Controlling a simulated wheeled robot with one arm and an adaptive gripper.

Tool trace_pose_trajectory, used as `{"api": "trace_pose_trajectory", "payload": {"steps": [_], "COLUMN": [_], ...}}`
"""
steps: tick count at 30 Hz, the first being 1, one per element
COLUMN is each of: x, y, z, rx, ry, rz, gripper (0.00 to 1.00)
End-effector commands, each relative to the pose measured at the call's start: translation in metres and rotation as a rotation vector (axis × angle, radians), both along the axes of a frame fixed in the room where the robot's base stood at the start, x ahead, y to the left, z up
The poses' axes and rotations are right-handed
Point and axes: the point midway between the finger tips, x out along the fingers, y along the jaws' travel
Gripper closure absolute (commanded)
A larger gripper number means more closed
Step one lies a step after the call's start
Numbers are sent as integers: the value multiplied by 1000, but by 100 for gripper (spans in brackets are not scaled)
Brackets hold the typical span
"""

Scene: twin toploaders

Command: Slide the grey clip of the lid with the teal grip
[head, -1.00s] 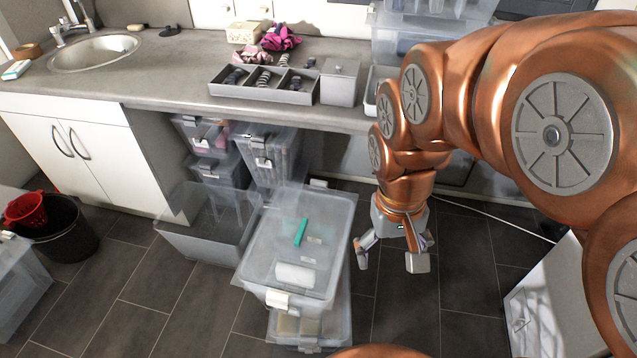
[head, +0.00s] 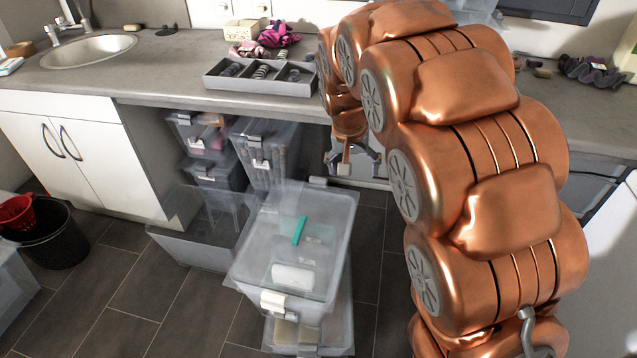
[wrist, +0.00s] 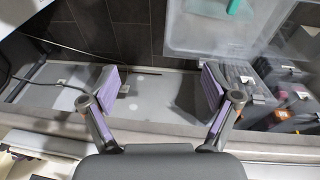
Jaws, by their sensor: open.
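The teal grip (head: 299,230) is on the clear lid (head: 318,215) of a see-through bin standing on another bin. A pale clip (head: 272,302) is on the lid's near edge. A small greyish clip (head: 318,182) shows at its far edge. My gripper (head: 359,164) is open and empty, beyond the bin's far right corner near the counter front. In the wrist view my gripper (wrist: 160,88) has its two purple-padded fingers wide apart. The lid (wrist: 205,38) and teal grip (wrist: 236,6) show at the upper right there. Neither clip is clear in the wrist view.
The counter (head: 160,80) overhangs just behind my gripper, with a grey divided tray (head: 258,85) on it. An open clear bin (head: 205,240) stands left of the lidded bin. Clipped bins (head: 265,150) stand under the counter. Dark floor is free right of the lidded bin.

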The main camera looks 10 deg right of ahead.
Motion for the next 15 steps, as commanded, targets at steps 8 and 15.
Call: {"api": "trace_pose_trajectory", "payload": {"steps": [8,15], "x": [72,129], "y": [8,21], "z": [-50,-93], "rx": [-10,-5], "ry": [-73,-137], "rz": [-36,-61], "gripper": [12,12]}}
